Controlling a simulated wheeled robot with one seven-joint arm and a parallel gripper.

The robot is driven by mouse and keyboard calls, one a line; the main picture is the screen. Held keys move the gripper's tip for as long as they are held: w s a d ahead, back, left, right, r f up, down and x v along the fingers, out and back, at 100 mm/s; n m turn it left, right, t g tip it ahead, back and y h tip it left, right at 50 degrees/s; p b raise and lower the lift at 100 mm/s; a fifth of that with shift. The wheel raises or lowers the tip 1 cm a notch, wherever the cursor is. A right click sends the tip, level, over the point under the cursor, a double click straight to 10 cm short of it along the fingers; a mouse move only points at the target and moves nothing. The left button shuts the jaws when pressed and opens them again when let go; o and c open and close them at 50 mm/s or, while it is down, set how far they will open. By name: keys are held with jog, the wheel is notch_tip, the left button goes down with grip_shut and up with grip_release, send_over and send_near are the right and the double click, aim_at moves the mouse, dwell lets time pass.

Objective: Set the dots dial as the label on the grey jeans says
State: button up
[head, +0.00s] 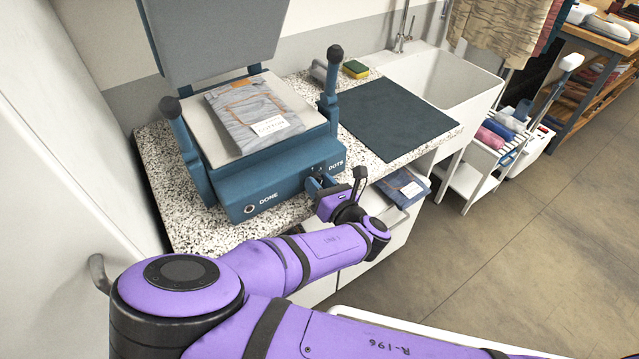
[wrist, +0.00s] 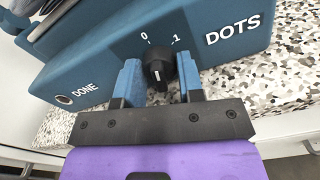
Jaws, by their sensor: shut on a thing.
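The grey jeans (head: 250,112) lie folded on the pale bed of the blue press (head: 270,180), with a white label (head: 277,127) on top. The label's print is too small to read. The black dots dial (wrist: 157,72) is on the press front beside the word DOTS. The marks 0 and 1 show above the dial; other marks may be hidden by my fingers. A white line shows on the knob, but I cannot tell which mark it points to. My gripper (head: 318,184) is at the press front, its blue fingers shut on the dial's sides in the wrist view (wrist: 160,78).
The press lid (head: 215,40) stands raised. A DONE button (head: 250,209) is on the front's left. A dark mat (head: 385,118), a sponge (head: 355,69) and a sink (head: 440,85) are to the right. Folded blue jeans (head: 403,187) sit below the counter edge.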

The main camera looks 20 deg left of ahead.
jog(key=m, duration=0.4)
jog(key=shift+m, duration=0.4)
jog(key=m, duration=0.3)
jog(key=shift+m, duration=0.3)
jog(key=m, duration=0.4)
jog(key=shift+m, duration=0.3)
jog(key=m, duration=1.2)
jog(key=shift+m, duration=0.3)
jog(key=m, duration=0.3)
jog(key=shift+m, duration=1.9)
